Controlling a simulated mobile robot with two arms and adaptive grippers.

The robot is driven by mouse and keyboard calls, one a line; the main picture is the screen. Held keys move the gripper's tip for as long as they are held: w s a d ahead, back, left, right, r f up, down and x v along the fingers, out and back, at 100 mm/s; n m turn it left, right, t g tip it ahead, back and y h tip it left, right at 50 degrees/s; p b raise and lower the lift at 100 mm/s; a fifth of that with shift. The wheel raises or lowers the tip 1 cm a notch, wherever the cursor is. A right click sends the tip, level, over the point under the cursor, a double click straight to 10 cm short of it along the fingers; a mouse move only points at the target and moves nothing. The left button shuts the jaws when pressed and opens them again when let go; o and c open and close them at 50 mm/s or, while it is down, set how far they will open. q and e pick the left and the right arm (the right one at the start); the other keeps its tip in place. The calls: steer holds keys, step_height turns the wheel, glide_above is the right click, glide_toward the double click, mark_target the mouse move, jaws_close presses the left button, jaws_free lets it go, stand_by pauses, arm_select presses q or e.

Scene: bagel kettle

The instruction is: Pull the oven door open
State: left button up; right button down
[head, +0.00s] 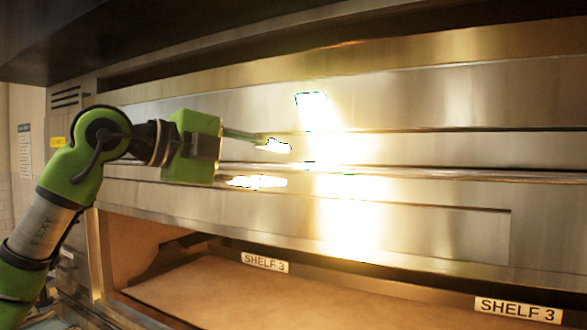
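The oven front is brushed steel, with a long closed door panel (440,225) across the middle of the head view. A horizontal bar (480,175) runs along the panel's top edge. My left gripper (274,148) reaches in from the left, its green body in front of the oven and its fingers pointing right, just above the bar in the picture. Glare washes out the fingertips, so I cannot tell whether they touch the bar or how far apart they are. My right gripper is not in view.
Below the door panel is an open bay with a tan board (210,290). A dark hood (150,35) overhangs the top left. Strong glare covers the oven's middle.

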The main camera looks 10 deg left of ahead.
arm_select(q)
steer(key=v, duration=0.5)
stand_by(0.3)
